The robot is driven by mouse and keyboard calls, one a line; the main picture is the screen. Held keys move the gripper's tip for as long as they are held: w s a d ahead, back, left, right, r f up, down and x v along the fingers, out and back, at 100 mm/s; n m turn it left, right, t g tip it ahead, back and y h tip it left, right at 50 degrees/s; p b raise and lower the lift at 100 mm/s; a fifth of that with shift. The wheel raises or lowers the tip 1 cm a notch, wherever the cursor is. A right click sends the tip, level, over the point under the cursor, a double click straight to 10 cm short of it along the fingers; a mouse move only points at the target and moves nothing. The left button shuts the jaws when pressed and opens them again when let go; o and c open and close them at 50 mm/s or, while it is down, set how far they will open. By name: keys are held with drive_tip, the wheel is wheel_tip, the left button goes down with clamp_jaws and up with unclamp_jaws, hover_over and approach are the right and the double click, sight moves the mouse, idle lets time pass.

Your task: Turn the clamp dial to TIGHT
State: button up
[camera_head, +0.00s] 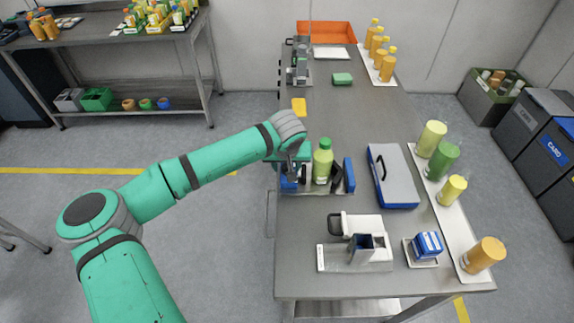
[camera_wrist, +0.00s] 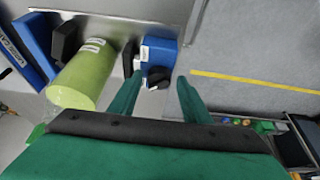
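The clamp station on the bench has a blue block (camera_head: 288,183) on its left side; the block also shows in the wrist view (camera_wrist: 160,50). A dark knob (camera_wrist: 157,77), which looks like the clamp dial, sits on the block's near face beside small white labels. Their text and the dial's setting are too small to read. A green bottle (camera_head: 322,162) stands in the station, right of the block. My gripper (camera_wrist: 157,84) is open and empty. Its two green fingers point at the block, one on each side of the knob; I cannot tell whether they touch it.
A grey case (camera_head: 394,176) lies right of the station. A white device (camera_head: 357,226) and a blue-and-white box (camera_head: 428,244) stand nearer the front. Several bottles stand on a white strip (camera_head: 446,220) along the right edge. The bench behind the station is mostly clear.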

drive_tip(key=c, duration=0.8)
drive_tip(key=shift+w+m, duration=0.1)
drive_tip(key=shift+m, duration=0.3)
drive_tip(key=shift+w+m+h, duration=0.1)
drive_tip(key=shift+m+h, duration=0.2)
drive_tip(key=shift+m, duration=0.1)
drive_tip(key=shift+d+m, duration=0.1)
drive_tip(key=shift+m, duration=0.4)
drive_tip(key=shift+a+m+g+h, duration=0.2)
drive_tip(key=shift+m+h, duration=0.2)
drive_tip(key=shift+m, duration=0.5)
drive_tip(key=shift+a+m+g+h, duration=0.15)
drive_tip(key=shift+m+h, duration=0.25)
drive_tip(key=shift+m, duration=0.5)
drive_tip(key=shift+m+g+h, duration=0.4)
drive_tip(key=shift+m+g, duration=0.05)
drive_tip(key=shift+m, duration=1.05)
drive_tip(key=shift+m+g+h, duration=0.4)
drive_tip(key=shift+m, duration=1.1)
drive_tip(key=shift+w+m+g+h, duration=0.15)
drive_tip(key=shift+m+g, duration=0.3)
drive_tip(key=shift+m, duration=0.8)
drive_tip(key=shift+w+m+g+h, duration=0.1)
drive_tip(key=shift+m+g+h, duration=0.25)
drive_tip(key=shift+m, duration=1.4)
